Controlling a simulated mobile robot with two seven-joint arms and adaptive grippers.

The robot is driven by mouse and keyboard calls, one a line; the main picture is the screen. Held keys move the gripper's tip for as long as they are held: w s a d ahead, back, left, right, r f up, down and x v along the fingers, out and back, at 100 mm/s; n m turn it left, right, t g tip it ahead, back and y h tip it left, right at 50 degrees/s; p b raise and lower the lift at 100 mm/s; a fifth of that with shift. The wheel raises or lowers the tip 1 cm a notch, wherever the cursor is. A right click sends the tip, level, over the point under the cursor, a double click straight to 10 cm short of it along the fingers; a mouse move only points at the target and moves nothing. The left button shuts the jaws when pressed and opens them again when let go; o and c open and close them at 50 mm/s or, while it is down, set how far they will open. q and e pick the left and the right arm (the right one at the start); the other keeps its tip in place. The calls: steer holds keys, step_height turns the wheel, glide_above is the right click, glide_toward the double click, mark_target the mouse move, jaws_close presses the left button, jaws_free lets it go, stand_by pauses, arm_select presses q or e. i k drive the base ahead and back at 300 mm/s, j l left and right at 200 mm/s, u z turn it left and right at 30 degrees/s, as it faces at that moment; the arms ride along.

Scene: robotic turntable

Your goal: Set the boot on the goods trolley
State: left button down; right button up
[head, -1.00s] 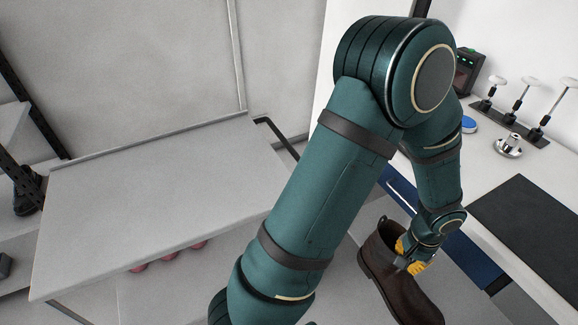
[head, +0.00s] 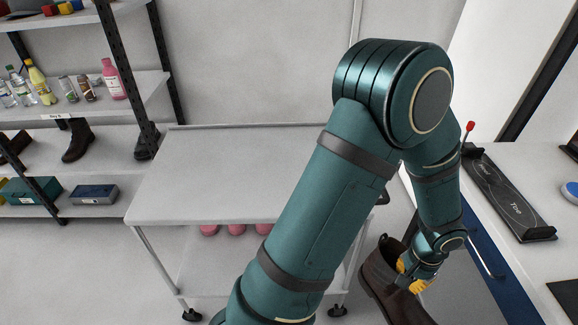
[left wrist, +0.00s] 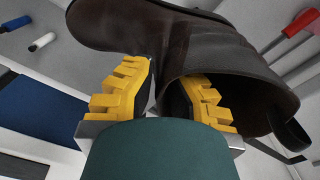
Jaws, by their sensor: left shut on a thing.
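The dark brown boot (head: 394,283) is held at the lower right of the head view, its open top upward. My left gripper (head: 413,273), with yellow finger pads, is shut on the boot's upper. In the left wrist view the boot (left wrist: 190,45) lies across the yellow fingers of the gripper (left wrist: 165,95). The goods trolley (head: 215,175) has a bare pale grey top, a lower shelf and dark castors. It stands left of the boot, its right part hidden behind my arm. My right gripper is not in view.
Pink items (head: 236,229) sit on the trolley's lower shelf. A shelving rack (head: 100,138) with bottles, boots and boxes stands at the left. A white workbench (head: 500,160) with a black foot gauge (head: 508,193) stands at the right. Floor is clear at lower left.

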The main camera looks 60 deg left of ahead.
mark_target(266, 172)
steer(key=l+u, duration=0.15)
steer(key=u, duration=0.3)
steer(key=l+u, duration=0.2)
steer(key=u, duration=0.25)
